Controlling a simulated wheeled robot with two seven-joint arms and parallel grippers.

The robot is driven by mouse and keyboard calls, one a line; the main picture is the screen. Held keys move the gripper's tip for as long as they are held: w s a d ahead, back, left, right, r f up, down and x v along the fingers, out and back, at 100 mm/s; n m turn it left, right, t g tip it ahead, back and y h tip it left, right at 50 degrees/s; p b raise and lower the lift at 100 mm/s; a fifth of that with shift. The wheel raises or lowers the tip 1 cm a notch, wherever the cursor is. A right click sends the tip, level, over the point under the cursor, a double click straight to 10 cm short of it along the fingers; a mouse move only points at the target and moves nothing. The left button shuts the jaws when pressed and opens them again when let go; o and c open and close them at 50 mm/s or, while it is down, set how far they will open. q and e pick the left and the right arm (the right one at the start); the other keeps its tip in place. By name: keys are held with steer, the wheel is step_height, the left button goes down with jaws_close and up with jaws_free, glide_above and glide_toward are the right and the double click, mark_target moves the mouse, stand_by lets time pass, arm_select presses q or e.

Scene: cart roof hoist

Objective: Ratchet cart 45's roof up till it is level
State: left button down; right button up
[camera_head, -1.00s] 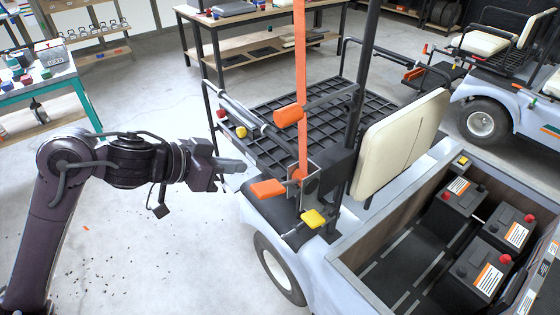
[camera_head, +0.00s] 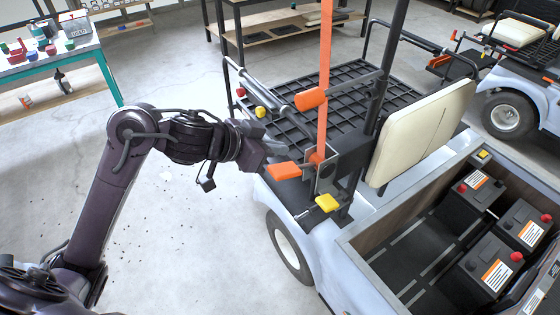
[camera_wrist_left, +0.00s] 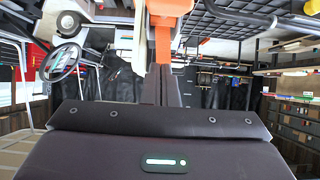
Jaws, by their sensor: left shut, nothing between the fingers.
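The cart (camera_head: 305,225) is pale blue, with a black ratchet hoist (camera_head: 340,165) on its upright post. An orange strap (camera_head: 325,60) runs up from the hoist. An orange lever grip (camera_head: 284,171) points left at the hoist, a second orange grip (camera_head: 310,98) sits higher, and a yellow lever (camera_head: 327,203) sits lower. My left gripper (camera_head: 280,150) is shut and empty, just above and left of the lower orange grip; I cannot tell whether they touch. In the left wrist view an orange part (camera_wrist_left: 168,8) is beyond the shut fingers (camera_wrist_left: 162,88). The roof and my right gripper are not in the head view.
The cart's black rack (camera_head: 330,110), cream seat back (camera_head: 422,132) and open bay with batteries (camera_head: 478,192) surround the hoist. A second cart (camera_head: 520,95) stands at right. A bench (camera_head: 55,62) stands at far left. The floor left of the cart is open.

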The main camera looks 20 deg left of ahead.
mark_target(280, 171)
arm_select(q)
steer(key=x, duration=0.3)
steer(key=shift+f, duration=0.45)
steer(key=shift+s+a+f, duration=0.1)
steer(key=shift+s+f, duration=0.05)
steer(key=shift+f, duration=0.35)
steer(key=shift+s+a+f, duration=0.1)
steer(key=shift+s+f, duration=0.1)
steer(key=shift+f, duration=0.3)
steer(key=shift+s+a+f, duration=0.2)
steer(key=shift+s+f, duration=0.1)
steer(key=shift+f, duration=0.1)
steer(key=shift+w, duration=0.1)
steer(key=shift+f, duration=0.1)
